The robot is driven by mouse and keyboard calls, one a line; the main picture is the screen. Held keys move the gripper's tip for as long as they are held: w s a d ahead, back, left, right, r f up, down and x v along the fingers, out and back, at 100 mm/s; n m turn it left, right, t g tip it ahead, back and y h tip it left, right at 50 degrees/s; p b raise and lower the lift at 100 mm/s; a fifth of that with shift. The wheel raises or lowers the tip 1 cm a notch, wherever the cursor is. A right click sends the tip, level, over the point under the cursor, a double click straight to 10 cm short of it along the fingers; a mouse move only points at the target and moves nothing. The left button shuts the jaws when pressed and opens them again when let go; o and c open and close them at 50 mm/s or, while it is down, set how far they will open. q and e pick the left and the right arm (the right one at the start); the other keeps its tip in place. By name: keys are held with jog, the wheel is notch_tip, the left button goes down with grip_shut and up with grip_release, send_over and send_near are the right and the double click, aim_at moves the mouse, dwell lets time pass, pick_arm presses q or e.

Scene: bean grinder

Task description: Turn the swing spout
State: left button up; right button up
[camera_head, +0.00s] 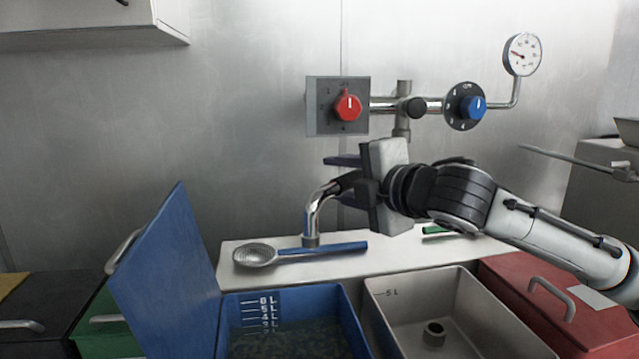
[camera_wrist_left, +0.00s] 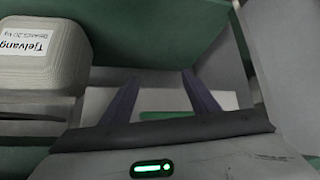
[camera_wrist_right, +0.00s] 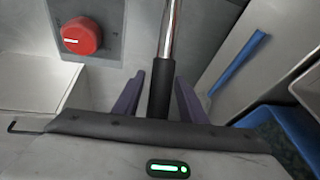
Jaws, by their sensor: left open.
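The swing spout (camera_head: 314,218) is a chrome bent pipe with a black sleeve, its outlet turned down over the white ledge behind the blue sink. My right gripper (camera_head: 346,180) reaches in from the right with its fingers on both sides of the black sleeve. In the right wrist view the sleeve (camera_wrist_right: 160,92) stands between the two purple fingers, with narrow gaps showing on both sides, so the jaws look open around it. Its joint with the wall pipe is partly hidden by my gripper. My left gripper (camera_wrist_left: 162,90) is open and empty, outside the head view.
A red knob (camera_head: 347,107), a blue knob (camera_head: 473,107) and a gauge (camera_head: 522,54) are on the wall above. A strainer spoon (camera_head: 256,255) lies on the ledge. A blue lid (camera_head: 170,280) stands raised at the left. A labelled container (camera_wrist_left: 40,58) is near my left gripper.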

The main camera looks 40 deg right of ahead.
pick_arm(q)
jog(key=shift+w+d+r, duration=0.1)
jog(key=shift+w+r, duration=0.1)
jog(key=shift+w, duration=0.2)
pick_arm(e)
jog(key=shift+w, duration=0.35)
pick_arm(q)
jog(key=shift+s, duration=0.1)
pick_arm(e)
jog(key=shift+s, duration=0.1)
jog(key=shift+c, duration=1.2)
grip_shut()
pick_arm(q)
jog(key=shift+s+f, duration=0.15)
jog(key=shift+s, duration=0.1)
jog(key=shift+s, duration=0.1)
